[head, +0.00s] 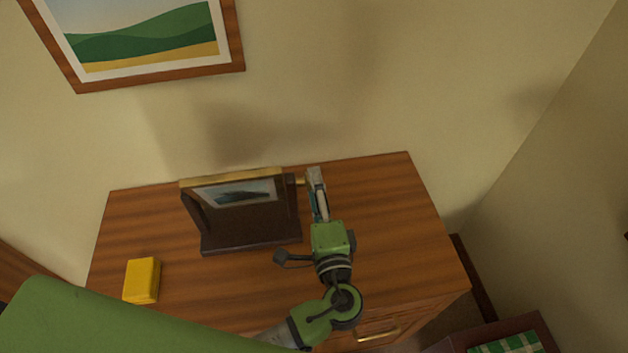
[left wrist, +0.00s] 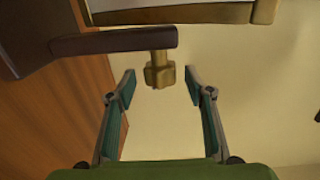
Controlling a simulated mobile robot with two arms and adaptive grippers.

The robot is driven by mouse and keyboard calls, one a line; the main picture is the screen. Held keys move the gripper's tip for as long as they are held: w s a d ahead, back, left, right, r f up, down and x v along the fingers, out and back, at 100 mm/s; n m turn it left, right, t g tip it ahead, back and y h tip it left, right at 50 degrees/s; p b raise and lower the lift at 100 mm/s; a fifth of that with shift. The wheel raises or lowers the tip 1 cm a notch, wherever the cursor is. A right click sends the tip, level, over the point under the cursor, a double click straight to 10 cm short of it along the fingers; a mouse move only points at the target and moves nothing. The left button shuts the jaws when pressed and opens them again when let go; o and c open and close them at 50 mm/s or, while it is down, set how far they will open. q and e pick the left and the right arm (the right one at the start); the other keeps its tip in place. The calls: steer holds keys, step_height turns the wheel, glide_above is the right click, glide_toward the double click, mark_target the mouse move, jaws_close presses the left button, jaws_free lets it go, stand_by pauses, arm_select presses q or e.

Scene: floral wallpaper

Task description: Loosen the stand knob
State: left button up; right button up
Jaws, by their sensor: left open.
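The stand (head: 250,230) is dark brown and stands upright on the wooden desk, holding a small gold-edged picture (head: 235,193). The brass knob (head: 300,182) sticks out from the right side of the stand, close to my left gripper. In the left wrist view the knob (left wrist: 160,71) shows at the end of the dark stand arm (left wrist: 115,42), ahead of the gap between the fingers. My left gripper (head: 315,175) is open, and it also shows in the left wrist view (left wrist: 160,88). Its fingers lie on either side of the knob's line, apart from it. My right gripper is not in view.
A yellow box (head: 142,280) lies on the left part of the desk (head: 390,220). The desk's right side is clear. A wall stands close behind, with a framed landscape (head: 150,45) above. A dark box with green checked cloth (head: 508,345) is at lower right.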

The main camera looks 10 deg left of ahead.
arm_select(q)
steer(key=v, duration=0.9)
steer(key=shift+s, duration=0.25)
steer(key=shift+d, duration=0.1)
